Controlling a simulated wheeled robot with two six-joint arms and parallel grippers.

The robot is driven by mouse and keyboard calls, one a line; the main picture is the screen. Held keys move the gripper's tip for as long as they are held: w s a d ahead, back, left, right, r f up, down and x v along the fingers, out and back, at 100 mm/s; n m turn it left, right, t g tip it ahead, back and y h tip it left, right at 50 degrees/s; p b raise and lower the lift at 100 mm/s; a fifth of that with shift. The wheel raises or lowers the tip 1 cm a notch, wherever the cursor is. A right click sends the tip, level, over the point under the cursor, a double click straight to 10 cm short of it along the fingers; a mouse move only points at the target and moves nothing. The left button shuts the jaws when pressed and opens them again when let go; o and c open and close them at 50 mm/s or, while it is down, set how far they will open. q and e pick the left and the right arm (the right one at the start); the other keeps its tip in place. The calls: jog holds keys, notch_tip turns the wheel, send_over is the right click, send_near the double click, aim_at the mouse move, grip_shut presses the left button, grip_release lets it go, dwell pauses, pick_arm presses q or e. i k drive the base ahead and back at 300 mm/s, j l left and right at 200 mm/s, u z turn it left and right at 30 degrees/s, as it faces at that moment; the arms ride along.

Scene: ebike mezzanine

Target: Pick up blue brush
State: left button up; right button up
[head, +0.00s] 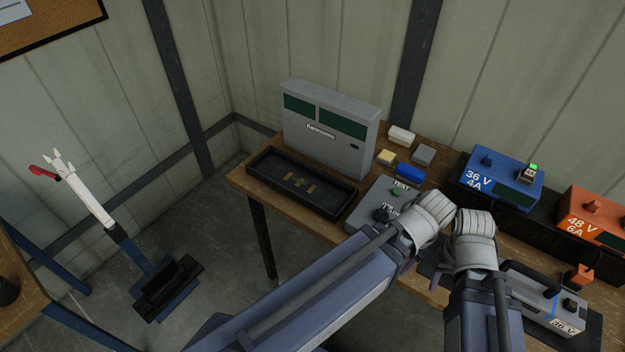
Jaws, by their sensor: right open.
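A small blue block-shaped thing (410,173), which looks like the blue brush, lies on the wooden bench behind the grey test box. My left gripper (434,210) is in front of it and a little to the right; its fingertips are hidden, so I cannot tell its opening. My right gripper (474,226) is beside the left one, further right, over the bench and open. Neither gripper visibly touches the blue thing.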

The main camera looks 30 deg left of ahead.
aim_at(408, 173)
jog(key=i+j+z, duration=0.4)
jog(key=j, duration=0.25)
jog(key=i+j+z, duration=0.2)
jog(key=j, duration=0.2)
